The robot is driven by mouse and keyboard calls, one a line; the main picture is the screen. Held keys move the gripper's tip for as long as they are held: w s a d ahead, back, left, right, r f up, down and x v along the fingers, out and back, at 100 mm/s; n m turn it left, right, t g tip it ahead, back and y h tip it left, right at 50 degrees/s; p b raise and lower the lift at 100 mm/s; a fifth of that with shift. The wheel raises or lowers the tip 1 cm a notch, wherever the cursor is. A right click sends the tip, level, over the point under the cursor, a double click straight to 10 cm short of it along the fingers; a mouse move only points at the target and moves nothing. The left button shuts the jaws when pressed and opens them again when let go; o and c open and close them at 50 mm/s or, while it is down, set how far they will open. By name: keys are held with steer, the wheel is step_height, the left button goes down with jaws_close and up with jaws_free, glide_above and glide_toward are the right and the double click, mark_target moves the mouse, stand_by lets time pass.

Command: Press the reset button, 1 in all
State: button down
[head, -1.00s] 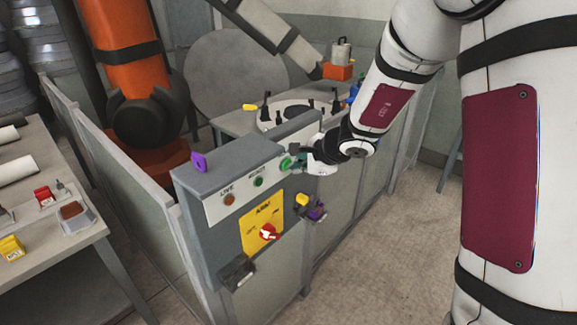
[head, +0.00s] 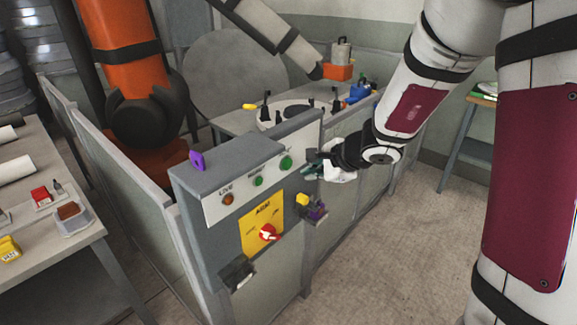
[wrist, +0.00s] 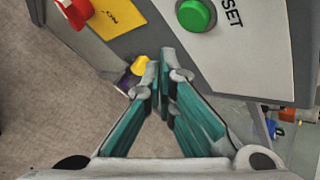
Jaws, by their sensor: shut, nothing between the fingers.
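The reset button is a green round button (head: 286,162) at the right end of the white strip on the grey control box (head: 222,172). In the wrist view the green button (wrist: 195,14) sits on the pale panel beside the letters "SET". My gripper (head: 310,160) is shut and empty, a short way right of the button and apart from it. In the wrist view the closed fingertips (wrist: 166,55) point toward the panel below the button, with a gap between them and it.
The box also carries an orange LIVE lamp (head: 228,199), a small green lamp (head: 258,181) and a red knob (head: 267,232) on a yellow plate. A purple tag (head: 197,160) stands on top. Fence panels run behind; the floor at right is clear.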

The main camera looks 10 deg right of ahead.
steer(key=shift+s+d, duration=0.65)
steer(key=shift+s, duration=0.25)
steer(key=s+a+r+n+g+y, duration=0.1)
steer(key=s+a+r+n, duration=0.45)
steer(key=s, duration=0.25)
steer(key=s+a+r+n+g+y, duration=0.1)
steer(key=s+a+r+n+g, duration=0.1)
steer(key=s+a+r+n, duration=0.35)
steer(key=s+d+n+h, duration=0.2)
steer(key=s+d+n, duration=0.2)
steer(key=s, duration=0.4)
steer(key=s+d+r+n+g+h, duration=0.1)
steer(key=s+d+n+h, duration=0.2)
steer(key=s, duration=0.6)
steer(key=shift+d+n+h, duration=0.3)
steer(key=shift+d+n, duration=0.1)
steer(key=shift+d, duration=0.85)
